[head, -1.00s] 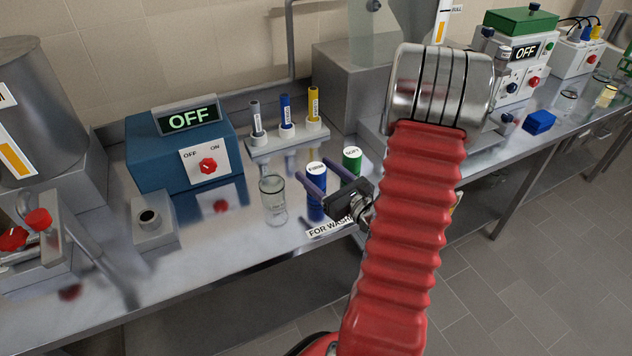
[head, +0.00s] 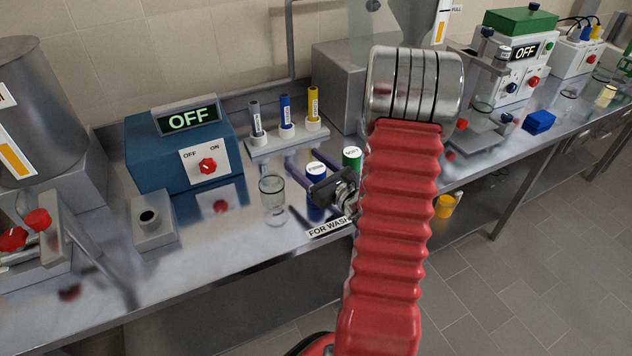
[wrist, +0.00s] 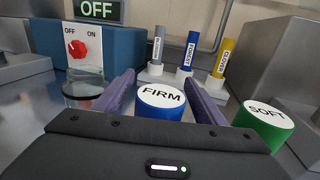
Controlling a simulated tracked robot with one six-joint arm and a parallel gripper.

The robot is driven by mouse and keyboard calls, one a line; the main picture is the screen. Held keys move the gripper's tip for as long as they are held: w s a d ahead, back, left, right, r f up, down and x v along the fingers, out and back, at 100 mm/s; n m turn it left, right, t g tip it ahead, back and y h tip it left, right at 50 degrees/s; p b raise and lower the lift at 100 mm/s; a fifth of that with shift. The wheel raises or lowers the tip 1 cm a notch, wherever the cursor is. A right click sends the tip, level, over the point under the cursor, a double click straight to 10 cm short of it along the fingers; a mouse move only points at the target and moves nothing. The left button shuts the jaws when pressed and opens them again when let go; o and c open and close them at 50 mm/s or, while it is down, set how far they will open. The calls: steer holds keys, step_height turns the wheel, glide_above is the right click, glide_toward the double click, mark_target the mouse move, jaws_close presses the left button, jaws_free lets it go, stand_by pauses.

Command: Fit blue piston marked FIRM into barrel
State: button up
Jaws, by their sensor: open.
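The blue piston marked FIRM (head: 316,172) stands upright on the steel bench, its white lettered top up; it also shows in the wrist view (wrist: 161,112). My gripper (head: 309,157) is open, its purple fingers on either side of the piston's top. In the wrist view my gripper (wrist: 160,82) shows a gap between the fingers and the piston. A clear glass cylinder (head: 273,203) stands just left of it. A grey block with a dark-rimmed round hole (head: 150,218) sits farther left. I cannot tell which of these is the barrel.
A green piston marked SOFT (head: 352,157) stands close on the right. Behind is a white rack (head: 287,137) with grey, blue and yellow labelled tubes. A blue box reading OFF (head: 182,150) stands back left. A FOR WASH label (head: 330,227) lies at the front edge.

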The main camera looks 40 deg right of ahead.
steer(key=c, duration=1.4)
steer(key=shift+r, duration=0.1)
step_height(320, 180, up, 10)
stand_by(0.4)
stand_by(0.5)
